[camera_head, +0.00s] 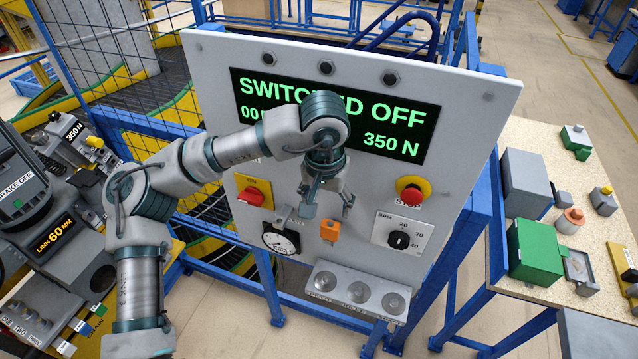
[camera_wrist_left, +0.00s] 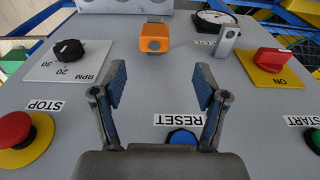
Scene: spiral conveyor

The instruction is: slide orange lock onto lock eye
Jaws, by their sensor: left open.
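The orange lock (camera_head: 330,231) is at the lower middle of the grey control panel, and it also shows in the left wrist view (camera_wrist_left: 155,39) at the top centre. My left gripper (camera_head: 328,207) is open and empty in front of the panel, just above the lock in the head view. Its two fingers are spread in the left wrist view (camera_wrist_left: 160,80), with the lock beyond them, apart from both.
A red switch (camera_head: 251,196), a dial gauge (camera_head: 281,239), a red stop button (camera_head: 412,190) and a black RPM knob (camera_head: 399,240) surround the lock. A grey holder (camera_head: 356,291) with round recesses juts out below. A blue reset button (camera_wrist_left: 181,137) lies between the fingers in the wrist view.

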